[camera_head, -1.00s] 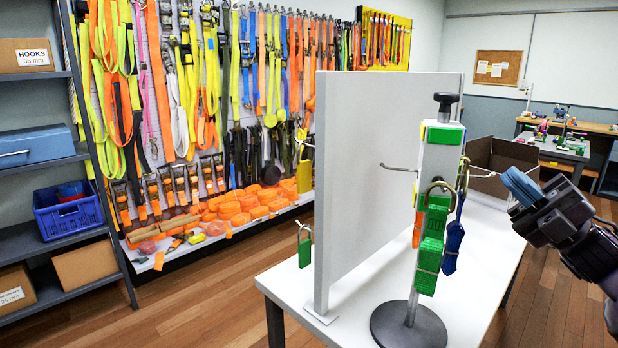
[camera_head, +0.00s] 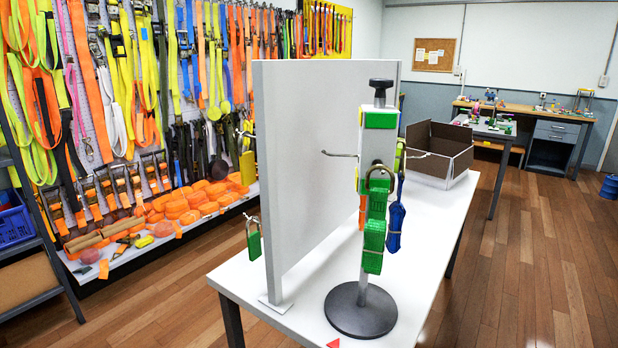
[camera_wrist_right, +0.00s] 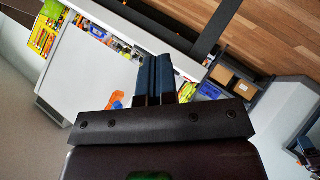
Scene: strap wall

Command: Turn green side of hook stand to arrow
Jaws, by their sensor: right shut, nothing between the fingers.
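The hook stand (camera_head: 364,310) has a round dark base, a pale post and a black knob on top. A green plate (camera_head: 380,119) on its head faces me, and a yellow edge shows at its left. Wire hooks stick out sideways. A green strap bundle (camera_head: 374,240) hangs on the front hook and a blue bundle (camera_head: 396,228) at the right. A red arrow (camera_head: 333,343) lies on the table at the front left of the base, cut by the picture edge. My right gripper (camera_wrist_right: 154,60) is shut and empty in the right wrist view. My left gripper is not in view.
A white upright panel (camera_head: 325,160) stands on the table (camera_head: 240,275) close left of the stand. An open brown box (camera_head: 440,160) is at the table's far end. The table right of the stand is mostly clear.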

